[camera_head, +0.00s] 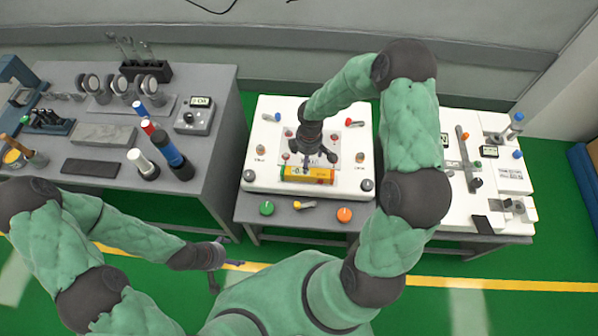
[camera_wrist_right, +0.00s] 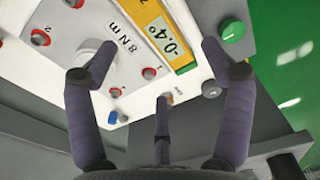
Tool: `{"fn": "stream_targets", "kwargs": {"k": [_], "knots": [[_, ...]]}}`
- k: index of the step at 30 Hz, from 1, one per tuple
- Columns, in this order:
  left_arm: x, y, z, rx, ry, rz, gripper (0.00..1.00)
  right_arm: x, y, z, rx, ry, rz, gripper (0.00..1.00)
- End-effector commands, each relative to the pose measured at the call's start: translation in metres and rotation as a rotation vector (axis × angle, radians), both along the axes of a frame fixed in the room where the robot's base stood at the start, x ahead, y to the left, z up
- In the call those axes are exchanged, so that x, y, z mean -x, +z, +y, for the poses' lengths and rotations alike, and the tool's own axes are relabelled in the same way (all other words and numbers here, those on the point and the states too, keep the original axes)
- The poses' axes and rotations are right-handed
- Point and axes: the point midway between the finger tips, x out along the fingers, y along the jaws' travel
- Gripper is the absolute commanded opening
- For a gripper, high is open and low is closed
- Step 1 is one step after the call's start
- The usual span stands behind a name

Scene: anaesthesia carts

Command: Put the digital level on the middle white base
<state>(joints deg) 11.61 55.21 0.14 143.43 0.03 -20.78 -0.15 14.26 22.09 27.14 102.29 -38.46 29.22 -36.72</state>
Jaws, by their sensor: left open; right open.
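The digital level (camera_head: 308,175) is a yellow box lying at the front part of the middle white base (camera_head: 256,176). In the right wrist view the level (camera_wrist_right: 158,22) shows a display reading about -0.4°. My right gripper (camera_head: 313,162) is over the middle base, just behind and above the level, with its fingers spread and empty. In the right wrist view its fingers (camera_wrist_right: 158,60) straddle the area beside the level without gripping it. My left gripper (camera_head: 228,262) is open and empty, low in front of the grey table's right side.
Red, orange and blue knobs and a raised plate stand on the middle base. Green (camera_head: 267,208) and orange (camera_head: 344,214) buttons sit at its front. A grey tool table (camera_head: 215,130) is left; another white base (camera_head: 465,200) with fittings is right. Green floor is free in front.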

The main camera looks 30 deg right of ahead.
Motion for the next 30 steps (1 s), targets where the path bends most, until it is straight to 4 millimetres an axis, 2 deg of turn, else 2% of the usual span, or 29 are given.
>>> {"fn": "stream_targets", "kwargs": {"k": [5, 6, 9, 12, 15, 19, 23, 30], "knots": [[0.000, -0.001, 0.000, 0.000, 0.000, 0.000, 0.86, 0.039, -0.041, 0.070, -0.168, -0.228, 0.048, 0.82], [0.000, -0.001, 0.000, 0.000, 0.000, 0.000, 0.86, 0.051, -0.050, 0.089, -0.211, -0.316, 0.065, 0.82], [0.000, -0.001, 0.000, 0.000, 0.000, 0.000, 0.86, 0.083, -0.069, 0.128, -0.290, -0.553, 0.113, 0.82], [0.000, 0.000, 0.000, 0.000, 0.000, 0.000, 0.86, 0.113, -0.082, 0.153, -0.323, -0.780, 0.153, 0.82], [0.000, 0.000, 0.000, 0.000, 0.000, 0.000, 0.86, 0.138, -0.091, 0.165, -0.323, -0.965, 0.181, 0.82], [0.000, 0.000, 0.000, 0.000, 0.000, 0.000, 0.86, 0.159, -0.096, 0.170, -0.305, -1.117, 0.194, 0.82], [0.000, 0.000, 0.000, 0.000, 0.000, 0.000, 0.86, 0.166, -0.098, 0.170, -0.296, -1.175, 0.195, 0.82], [0.000, 0.000, 0.000, 0.000, 0.000, 0.000, 0.86, 0.166, -0.098, 0.170, -0.296, -1.178, 0.194, 0.82]]}}
